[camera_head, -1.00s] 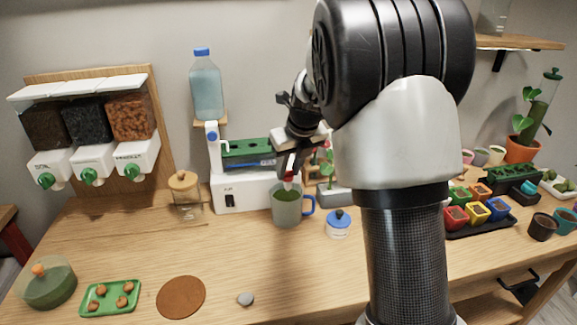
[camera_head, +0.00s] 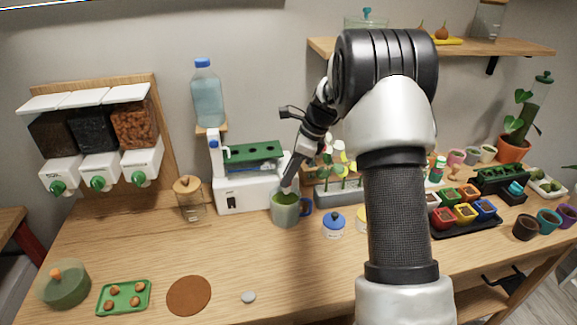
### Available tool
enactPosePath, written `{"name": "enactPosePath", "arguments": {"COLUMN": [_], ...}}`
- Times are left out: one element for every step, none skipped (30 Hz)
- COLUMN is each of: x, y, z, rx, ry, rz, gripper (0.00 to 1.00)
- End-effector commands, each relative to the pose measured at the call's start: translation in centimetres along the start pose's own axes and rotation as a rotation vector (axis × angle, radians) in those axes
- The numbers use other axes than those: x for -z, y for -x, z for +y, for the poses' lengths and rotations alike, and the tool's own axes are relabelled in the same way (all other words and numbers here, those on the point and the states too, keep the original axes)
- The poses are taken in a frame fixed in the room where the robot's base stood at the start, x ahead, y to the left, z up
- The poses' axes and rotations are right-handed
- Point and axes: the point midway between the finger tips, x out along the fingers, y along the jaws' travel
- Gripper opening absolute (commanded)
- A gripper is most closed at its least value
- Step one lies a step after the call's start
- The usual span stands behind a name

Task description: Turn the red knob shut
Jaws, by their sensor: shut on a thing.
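My gripper (camera_head: 289,184) reaches down from the upper right to the front of the white machine, just above the mug. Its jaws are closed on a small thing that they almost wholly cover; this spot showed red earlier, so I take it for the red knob. The knob itself and how far it is turned cannot be seen. The white machine (camera_head: 231,195) has a green tray on top and a black switch on its front. A grey-green mug (camera_head: 285,212) with a blue handle stands below my gripper, with green inside.
A blue bottle (camera_head: 207,95) stands upright behind the machine. A lidded jar (camera_head: 190,203) is left of it, and a blue-lidded pot (camera_head: 334,224) right of the mug. The front middle of the table is mostly clear.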

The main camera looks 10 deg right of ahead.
Motion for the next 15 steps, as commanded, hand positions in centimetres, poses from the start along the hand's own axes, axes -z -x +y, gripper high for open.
{"name": "enactPosePath", "arguments": {"x": [-0.02, -0.01, -0.04, -0.05, -0.05, -0.06, -0.05, -0.01, 0.01, 0.0, 0.01, 0.04, 0.04, 0.04, 0.03], "y": [0.34, 0.29, 0.29, 0.27, 0.22, 0.22, 0.21, 0.17, 0.16, 0.17, 0.15, 0.09, 0.08, 0.08, 0.08], "z": [-0.08, -0.07, -0.11, -0.12, -0.1, -0.15, -0.18, -0.16, -0.17, -0.22, -0.24, -0.22, -0.21, -0.23, -0.27], "rx": [-0.017, -0.027, -0.038, -0.047, -0.057, -0.066, -0.073, -0.082, -0.091, -0.096, -0.101, -0.109, -0.114, -0.118, -0.122], "ry": [0.035, 0.058, 0.088, 0.11, 0.129, 0.156, 0.174, 0.191, 0.213, 0.228, 0.241, 0.258, 0.269, 0.28, 0.293], "rz": [0.002, 0.002, 0.002, 0.002, 0.001, 0.001, 0.002, 0.002, 0.002, 0.002, 0.003, 0.002, 0.002, 0.002, 0.002], "gripper": [0.03, 0.03, 0.03, 0.03, 0.03, 0.03, 0.03, 0.03, 0.03, 0.03, 0.03, 0.03, 0.03, 0.03, 0.03]}}
